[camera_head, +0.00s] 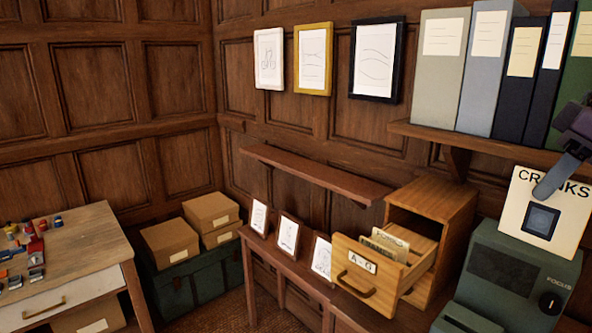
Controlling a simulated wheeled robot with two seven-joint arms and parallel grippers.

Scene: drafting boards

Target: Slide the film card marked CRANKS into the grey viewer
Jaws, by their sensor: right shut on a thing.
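The film card marked CRANKS (516,200) is a cream card with a dark square film window, upright and slightly tilted at the right edge. My right gripper (545,187) comes in from the right and is shut on it, its finger crossing the card's face over part of the lettering. The grey-green viewer (470,285) stands directly below, with a dark screen and a black FOCUS knob. The card's lower edge meets the viewer's top in the picture; I cannot tell whether it is in a slot. My left gripper is out of view.
Left of the viewer, a wooden card cabinet (455,205) has its A-G drawer (350,284) pulled out, with cards inside. A shelf of binders (440,60) hangs above the viewer. Small framed pictures (289,234) stand on the low ledge. A desk (85,250) is at far left.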

